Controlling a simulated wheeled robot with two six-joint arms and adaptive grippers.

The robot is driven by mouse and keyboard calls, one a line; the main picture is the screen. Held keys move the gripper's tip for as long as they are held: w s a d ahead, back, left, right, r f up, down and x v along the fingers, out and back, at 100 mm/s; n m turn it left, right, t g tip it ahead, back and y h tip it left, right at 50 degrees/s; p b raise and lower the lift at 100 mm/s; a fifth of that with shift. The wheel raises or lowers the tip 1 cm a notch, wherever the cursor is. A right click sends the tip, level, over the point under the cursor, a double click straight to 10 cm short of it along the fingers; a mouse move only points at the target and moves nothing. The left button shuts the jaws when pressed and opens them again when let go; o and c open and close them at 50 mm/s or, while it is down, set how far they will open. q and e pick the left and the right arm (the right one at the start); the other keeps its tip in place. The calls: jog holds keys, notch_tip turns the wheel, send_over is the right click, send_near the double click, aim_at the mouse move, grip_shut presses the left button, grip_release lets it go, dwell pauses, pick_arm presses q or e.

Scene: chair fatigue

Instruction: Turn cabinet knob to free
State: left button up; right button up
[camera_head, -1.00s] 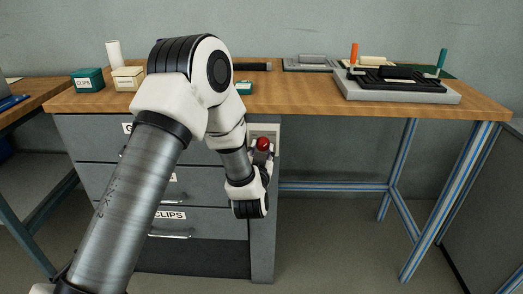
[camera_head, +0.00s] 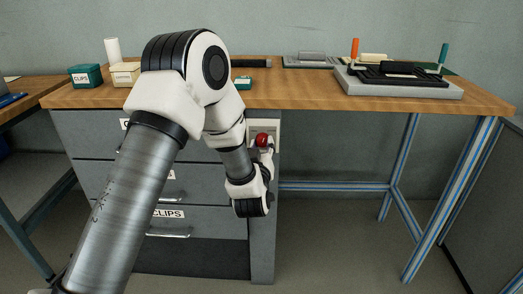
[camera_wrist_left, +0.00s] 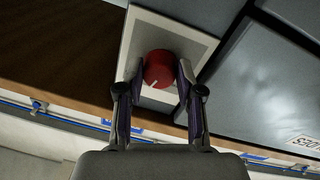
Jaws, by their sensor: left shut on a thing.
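A red round knob (camera_head: 262,139) sits on a pale plate (camera_head: 275,130) on the front of the grey cabinet (camera_head: 205,235), just under the tabletop. In the left wrist view the knob (camera_wrist_left: 158,69) shows a white pointer mark, pointing down and slightly left in that picture. My left gripper (camera_wrist_left: 155,80) has one finger on each side of the knob and is shut on it. In the head view my left gripper (camera_head: 264,150) is at the plate, partly hidden by the wrist. My right gripper is not in view.
The wooden tabletop (camera_head: 300,100) is above the knob. Drawers with handles (camera_head: 170,234) are left of it, partly behind my arm. A grey fixture (camera_head: 400,88) with orange and teal handles stands on the right. Open space lies under the table's right side.

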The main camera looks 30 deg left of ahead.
pick_arm(q)
jog(key=n+b, duration=0.2)
jog(key=n, duration=0.1)
jog(key=n+b, duration=0.1)
jog(key=n, duration=0.2)
jog(key=shift+d+f+n+y+b, duration=0.1)
jog(key=shift+f+n+y+b, duration=0.1)
jog(key=shift+n+y+b, duration=0.2)
jog(key=n+b, duration=0.2)
jog(key=n, duration=0.1)
jog(key=shift+w+n, duration=0.1)
jog(key=shift+n, duration=0.2)
jog(key=shift+r+n+y+b, duration=0.15)
jog(key=shift+n+y+b, duration=0.25)
jog(key=shift+n+b, duration=0.7)
jog(key=shift+n+p, duration=0.3)
jog(key=o, duration=1.2)
jog(key=shift+c, duration=0.2)
